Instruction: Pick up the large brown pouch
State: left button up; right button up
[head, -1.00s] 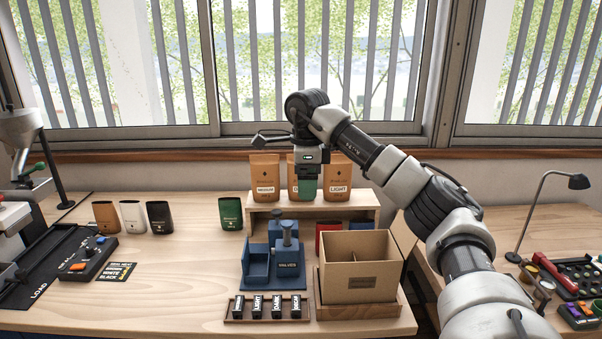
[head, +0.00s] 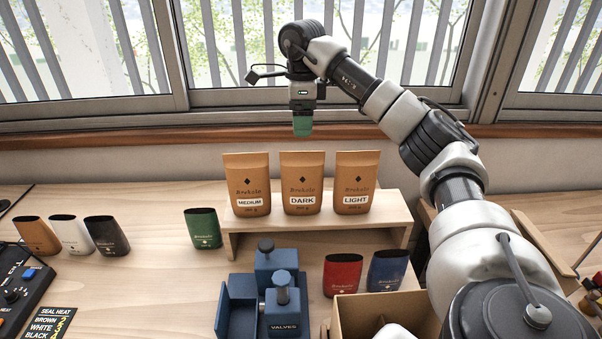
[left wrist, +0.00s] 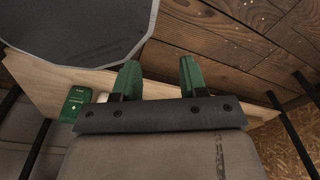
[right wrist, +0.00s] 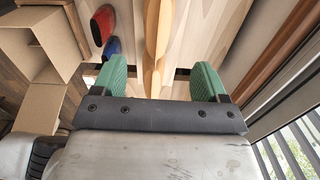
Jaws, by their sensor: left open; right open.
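Three large brown pouches stand upright in a row on a wooden riser (head: 318,238): MEDIUM (head: 247,180), DARK (head: 302,178) and LIGHT (head: 356,179). A smaller brown pouch (head: 37,235) stands at the far left of the table. My right gripper (head: 302,131) is open and empty, pointing down above the DARK pouch with a gap. In the right wrist view, brown pouches (right wrist: 153,45) show below, in line with the space between the fingertips (right wrist: 160,75). My left gripper (left wrist: 158,75) is open and empty in its wrist view and is outside the head view.
White (head: 72,234), black (head: 106,235) and green (head: 202,228) pouches stand left. Red (head: 342,274) and blue (head: 387,270) pouches stand before the riser, near a blue valve fixture (head: 237,308) and an open cardboard box (head: 350,312). A window sill (head: 120,140) runs behind.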

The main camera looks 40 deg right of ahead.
send_over(302, 162)
notch_tip(302, 162, down, 4)
jog(key=shift+f, duration=0.5)
notch_tip(302, 162, down, 4)
jog(key=shift+d+f+p, duration=0.1)
jog(key=shift+d+p, duration=0.05)
jog(key=shift+p, duration=0.9)
jog(key=shift+f, duration=0.55)
pick_arm(q)
jog(key=shift+s+a+r, duration=0.15)
jog(key=shift+s+r, duration=0.05)
jog(key=shift+r, duration=0.3)
jog(key=shift+s+a+r, duration=0.1)
jog(key=shift+s+r, duration=0.05)
jog(key=shift+r, duration=0.35)
pick_arm(e)
jog(key=shift+w, duration=0.1)
pick_arm(q)
jog(key=shift+s, duration=0.1)
pick_arm(e)
jog(key=shift+f, duration=0.3)
jog(key=shift+c, duration=0.4)
grip_shut()
